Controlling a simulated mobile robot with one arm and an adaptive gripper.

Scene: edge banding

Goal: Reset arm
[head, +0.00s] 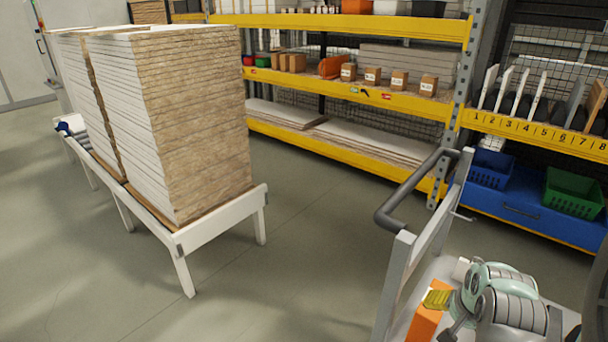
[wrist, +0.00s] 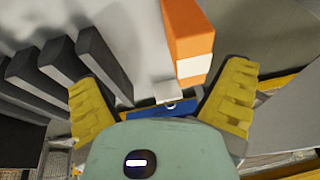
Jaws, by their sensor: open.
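My gripper (wrist: 163,100) shows in the wrist view with its two yellow fingers spread wide apart. Nothing is visibly clamped between them. In the head view my arm is folded at the lower right, over a grey cart, and a yellow finger of my gripper (head: 438,298) shows beside an orange block (head: 424,323). In the wrist view an orange block with a white band (wrist: 190,45) lies beyond the fingers, apart from them. A small blue piece (wrist: 160,110) shows past the palm; its distance is unclear.
The cart's grey handle (head: 410,190) rises at the right. Tall board stacks (head: 190,120) stand on a white bench (head: 215,232) at left. Yellow-beamed shelves (head: 350,92) and numbered slots (head: 535,130) line the back. Dark upright bars (wrist: 60,60) show in the wrist view. Floor between is clear.

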